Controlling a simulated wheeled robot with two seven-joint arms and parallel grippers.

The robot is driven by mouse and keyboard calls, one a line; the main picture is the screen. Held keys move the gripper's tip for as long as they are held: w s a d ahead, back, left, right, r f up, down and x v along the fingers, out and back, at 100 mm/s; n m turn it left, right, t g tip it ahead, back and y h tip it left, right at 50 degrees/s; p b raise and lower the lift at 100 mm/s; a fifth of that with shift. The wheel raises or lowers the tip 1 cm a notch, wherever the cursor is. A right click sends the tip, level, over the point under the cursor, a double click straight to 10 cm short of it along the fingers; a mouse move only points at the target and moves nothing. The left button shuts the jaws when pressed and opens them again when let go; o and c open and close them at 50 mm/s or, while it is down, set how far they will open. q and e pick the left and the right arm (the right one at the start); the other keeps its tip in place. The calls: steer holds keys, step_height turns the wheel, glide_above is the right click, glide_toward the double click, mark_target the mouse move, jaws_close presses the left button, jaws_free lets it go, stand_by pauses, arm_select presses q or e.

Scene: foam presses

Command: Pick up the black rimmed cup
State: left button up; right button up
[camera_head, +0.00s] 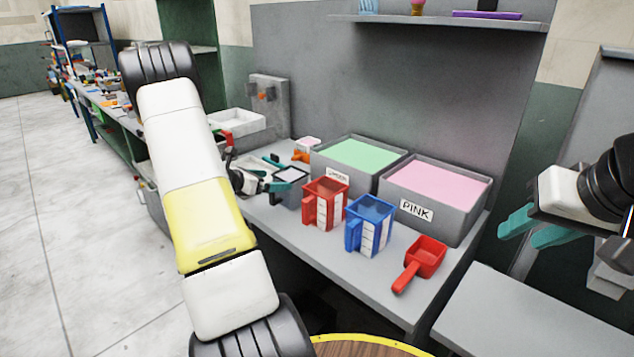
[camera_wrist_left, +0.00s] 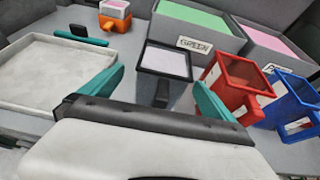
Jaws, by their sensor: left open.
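The black rimmed cup (camera_head: 291,174) stands upright on the grey bench, left of the red cup. In the left wrist view the black rimmed cup (camera_wrist_left: 166,62) shows a pale fill and a black handle pointing toward my left gripper. My left gripper (camera_head: 277,174) is open beside the cup. In the left wrist view its teal fingers (camera_wrist_left: 157,78) are spread, with the handle between them in the picture; I cannot tell whether they touch it. My right gripper (camera_head: 518,234) is off the bench at the right, with its teal fingers apart and empty.
A red cup (camera_head: 325,204), a blue cup (camera_head: 370,225) and a red scoop (camera_head: 420,262) stand to the right. Behind are a green-filled bin (camera_head: 357,154) and a pink-filled bin (camera_head: 436,192). A pale tray (camera_wrist_left: 50,75) lies left of the cup.

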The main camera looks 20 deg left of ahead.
mark_target(288, 178)
arm_select(q)
steer(key=x, duration=0.6)
steer(key=shift+w+d+r, duration=0.25)
steer(key=shift+d, duration=0.25)
steer(key=c, duration=1.3)
step_height(288, 178, up, 10)
